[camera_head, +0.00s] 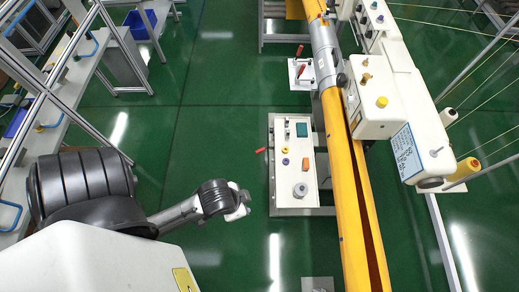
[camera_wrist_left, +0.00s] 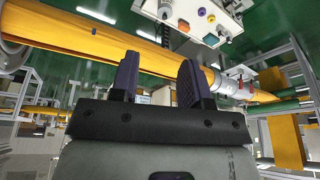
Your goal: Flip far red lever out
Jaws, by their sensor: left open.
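Two red levers stand on a small white clamp plate (camera_head: 300,74) beside the tube in the head view. The far red lever (camera_head: 299,50) is toward the top, and the near red lever (camera_head: 302,70) is just below it. Small red parts beside the silver collar also show in the left wrist view, too small to tell apart. My left gripper (camera_head: 243,203) is well short of the clamp plate, down and to the left of it. In the left wrist view the two dark fingers of my left gripper (camera_wrist_left: 157,70) are apart with nothing between them. My right gripper is not visible.
A white control box (camera_head: 294,165) with knobs and a red handle at its left stands between my left gripper and the yellow tube (camera_head: 348,190). A silver collar (camera_head: 326,50) wraps the tube near the clamp. A white machine (camera_head: 405,100) stands at the right.

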